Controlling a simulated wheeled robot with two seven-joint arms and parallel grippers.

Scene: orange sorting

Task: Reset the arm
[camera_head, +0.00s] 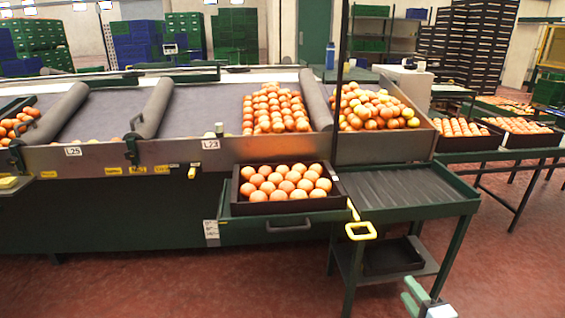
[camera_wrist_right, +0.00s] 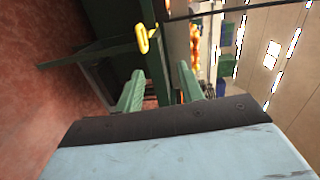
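My right gripper (camera_head: 415,296) shows at the bottom right of the head view, low in front of the green side stand (camera_head: 462,192). In the right wrist view its two green fingers (camera_wrist_right: 160,86) stand apart with nothing held between them. My left gripper is in neither view. A black crate (camera_head: 240,206) full of oranges (camera_head: 285,181) sits on the green shelf at the front of the sorting line, well away from the right gripper.
The stand's ribbed top is empty, with a yellow handle (camera_head: 361,231) at its left corner. A lower shelf (camera_head: 352,262) holds a dark crate. Oranges (camera_head: 275,108) lie on the sloped conveyor behind. More filled crates (camera_head: 462,134) stand at right. The red floor in front is clear.

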